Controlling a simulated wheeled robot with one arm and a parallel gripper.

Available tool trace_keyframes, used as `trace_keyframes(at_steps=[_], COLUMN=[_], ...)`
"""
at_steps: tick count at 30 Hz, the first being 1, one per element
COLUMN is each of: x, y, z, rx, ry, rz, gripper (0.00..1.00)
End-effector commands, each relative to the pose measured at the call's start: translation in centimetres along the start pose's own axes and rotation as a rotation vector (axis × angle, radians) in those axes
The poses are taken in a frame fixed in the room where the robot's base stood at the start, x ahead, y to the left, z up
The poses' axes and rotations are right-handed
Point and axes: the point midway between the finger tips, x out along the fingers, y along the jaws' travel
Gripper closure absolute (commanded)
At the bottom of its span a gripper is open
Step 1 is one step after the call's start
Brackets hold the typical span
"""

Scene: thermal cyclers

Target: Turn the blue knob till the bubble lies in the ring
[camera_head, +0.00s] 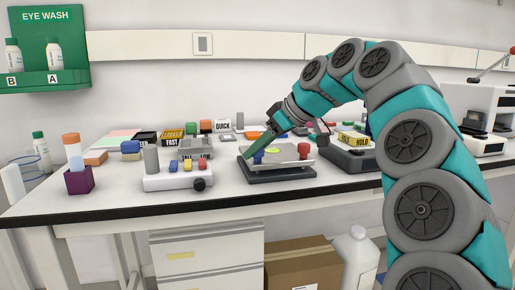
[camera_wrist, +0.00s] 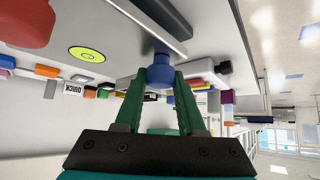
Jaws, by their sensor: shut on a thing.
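A levelling platform with a grey top plate (camera_head: 287,159) on a dark base (camera_head: 283,175) stands on the bench. The blue knob (camera_head: 258,157) is at its front left corner and also shows in the wrist view (camera_wrist: 160,73). My gripper (camera_head: 262,148) reaches down to it, and in the wrist view its green fingers (camera_wrist: 160,78) are shut on the knob, one on each side. The yellow-green bubble level (camera_wrist: 86,54) lies on the plate with a dark ring mark; the bubble is too small to place surely against the ring. It also shows in the head view (camera_head: 272,151).
A red knob (camera_head: 304,150) stands at the platform's right. A white device with coloured knobs (camera_head: 180,182) is to the left, a dark device (camera_head: 350,157) to the right. Labelled blocks (camera_head: 196,146) stand behind. Bare bench lies in front.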

Motion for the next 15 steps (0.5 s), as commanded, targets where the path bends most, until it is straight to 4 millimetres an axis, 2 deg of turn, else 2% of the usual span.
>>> trace_keyframes(at_steps=[1,4,15], x=[-0.01,-0.02,0.04], y=[0.02,0.02,0.02], z=[-0.01,-0.01,0.06], rx=[0.000,0.000,0.014], ry=[0.000,0.000,0.001], rz=[0.001,0.001,0.015], gripper=[0.91,1.00,1.00])
